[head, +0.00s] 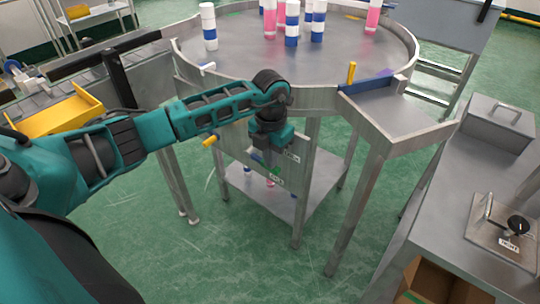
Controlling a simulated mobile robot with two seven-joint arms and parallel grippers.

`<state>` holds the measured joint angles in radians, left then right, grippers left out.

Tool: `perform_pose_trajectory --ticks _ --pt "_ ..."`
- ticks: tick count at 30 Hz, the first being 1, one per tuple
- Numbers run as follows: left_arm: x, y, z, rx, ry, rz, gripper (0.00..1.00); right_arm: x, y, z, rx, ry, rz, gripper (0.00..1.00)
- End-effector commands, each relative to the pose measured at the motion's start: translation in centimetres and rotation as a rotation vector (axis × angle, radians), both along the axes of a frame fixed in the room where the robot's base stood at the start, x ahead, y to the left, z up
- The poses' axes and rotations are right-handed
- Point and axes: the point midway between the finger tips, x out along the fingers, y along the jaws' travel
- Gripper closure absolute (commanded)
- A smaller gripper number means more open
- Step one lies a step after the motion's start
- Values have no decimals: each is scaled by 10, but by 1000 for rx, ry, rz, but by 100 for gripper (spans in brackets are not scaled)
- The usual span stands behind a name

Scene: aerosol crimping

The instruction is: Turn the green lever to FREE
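The green lever (257,157) shows as a small green piece on the grey panel under the round table, just below my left gripper. My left gripper (268,149) points down in front of this panel, and its wrist hides part of the lever. Its fingertips are too small and dark to tell whether they are open or touch the lever. Two small white labels, one to the right (291,156) and one below (276,179), sit beside the lever; I cannot read them surely. The lever's exact angle is unclear. My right gripper is not in view.
The round metal table (240,72) holds several white-blue and pink cans behind a raised rim. A yellow handle (209,141) sticks out left of the panel. A blue bar (366,86) crosses the chute at right. A grey bench (455,200) stands at right. Green floor is clear in front.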

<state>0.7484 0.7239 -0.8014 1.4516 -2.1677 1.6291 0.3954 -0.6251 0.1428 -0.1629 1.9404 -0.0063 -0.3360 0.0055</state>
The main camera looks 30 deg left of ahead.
Motion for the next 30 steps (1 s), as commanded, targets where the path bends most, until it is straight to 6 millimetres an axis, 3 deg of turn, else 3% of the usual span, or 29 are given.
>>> perform_pose_trajectory --ticks 18,30 --pt "-1 -8 -39 -1 1 0 100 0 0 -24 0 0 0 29" --pt "-1 -7 -50 -1 1 1 100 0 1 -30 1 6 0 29"
